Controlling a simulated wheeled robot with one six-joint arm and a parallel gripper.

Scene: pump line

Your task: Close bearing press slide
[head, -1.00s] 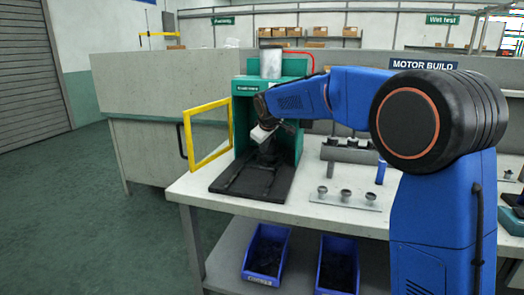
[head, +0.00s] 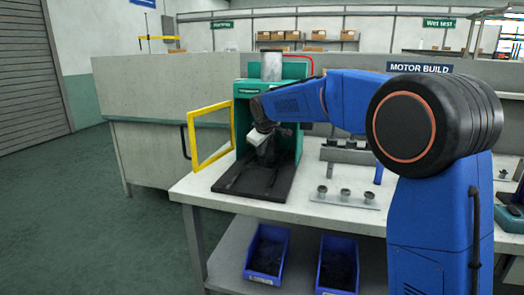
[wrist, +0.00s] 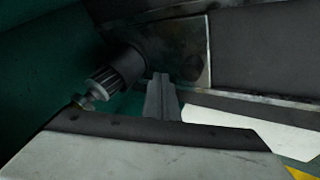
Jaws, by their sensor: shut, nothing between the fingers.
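The green bearing press (head: 243,112) stands on the white bench, with a silver cylinder (head: 272,66) on top. Its dark slide (head: 252,182) reaches out of the front of the housing toward the bench edge. My gripper (head: 266,158) is shut and empty, pointing down inside the press mouth, above the rear part of the slide. My wrist hides part of the mouth, and I cannot tell whether the fingertips touch anything. In the wrist view a dark ribbed cylinder with a grey tip (wrist: 112,72) and a grey bar (wrist: 160,97) show close up in shadow.
The yellow-framed guard door (head: 211,134) stands open at the left of the press. A plate with several grey posts (head: 344,197) lies on the bench to the right. Blue bins (head: 266,251) sit on the lower shelf. The floor at left is clear.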

